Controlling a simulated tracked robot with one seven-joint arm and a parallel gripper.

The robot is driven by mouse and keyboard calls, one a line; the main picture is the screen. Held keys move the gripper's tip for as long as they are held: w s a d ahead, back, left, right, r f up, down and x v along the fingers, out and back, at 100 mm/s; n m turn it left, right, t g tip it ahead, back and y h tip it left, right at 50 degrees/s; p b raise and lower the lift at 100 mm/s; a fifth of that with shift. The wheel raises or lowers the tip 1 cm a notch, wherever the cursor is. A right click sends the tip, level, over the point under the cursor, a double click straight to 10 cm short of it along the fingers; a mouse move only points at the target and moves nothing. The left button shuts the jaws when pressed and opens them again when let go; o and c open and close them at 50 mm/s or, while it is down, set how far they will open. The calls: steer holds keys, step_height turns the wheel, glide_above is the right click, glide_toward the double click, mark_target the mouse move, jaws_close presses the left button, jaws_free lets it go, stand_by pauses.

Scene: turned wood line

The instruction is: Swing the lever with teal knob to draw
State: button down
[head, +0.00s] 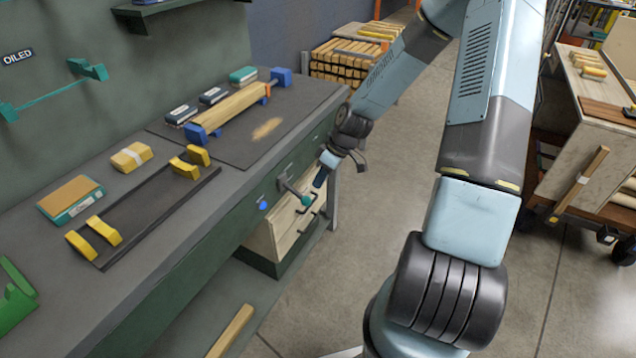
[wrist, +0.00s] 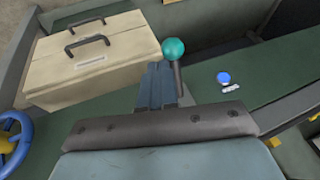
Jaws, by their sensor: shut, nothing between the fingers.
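The lever with the teal knob (head: 306,200) stands out from the green front of the bench. Its knob also shows in the wrist view (wrist: 173,48), with a short dark rod below it. My gripper (head: 319,181) is beside the knob, shut and empty. In the wrist view its blue-grey fingers (wrist: 158,84) lie close along the left side of the rod; I cannot tell whether they touch it. A blue round mark (wrist: 223,77) with a small white label, too small to read, sits on the green panel right of the lever. The mark also shows in the head view (head: 263,205).
A pale drawer unit (wrist: 95,62) with dark handles is under the bench, close to my gripper. The bench top (head: 240,180) holds yellow blocks, boxes and a clamped wood piece. A blue wheel (wrist: 14,139) is at the wrist view's left. Open floor (head: 375,220) lies right of the bench.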

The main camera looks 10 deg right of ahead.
steer(key=s+d+r, duration=0.1)
steer(key=d+r, duration=0.6)
steer(key=d, duration=0.2)
steer(key=shift+s+d, duration=0.3)
steer(key=shift+s, duration=0.1)
steer(key=shift+r, duration=0.1)
steer(key=s+a+r+m+t+h, duration=0.2)
steer(key=s+r+m, duration=0.3)
steer(key=s+r, duration=0.6)
steer(key=s+a+r+m+t+h, duration=0.2)
steer(key=s+r+m, duration=0.3)
steer(key=s+r, duration=0.6)
step_height(320, 180, up, 9)
steer(key=shift+f+t+h, duration=0.2)
steer(key=shift+t+h, duration=0.4)
steer(key=shift+t, duration=0.2)
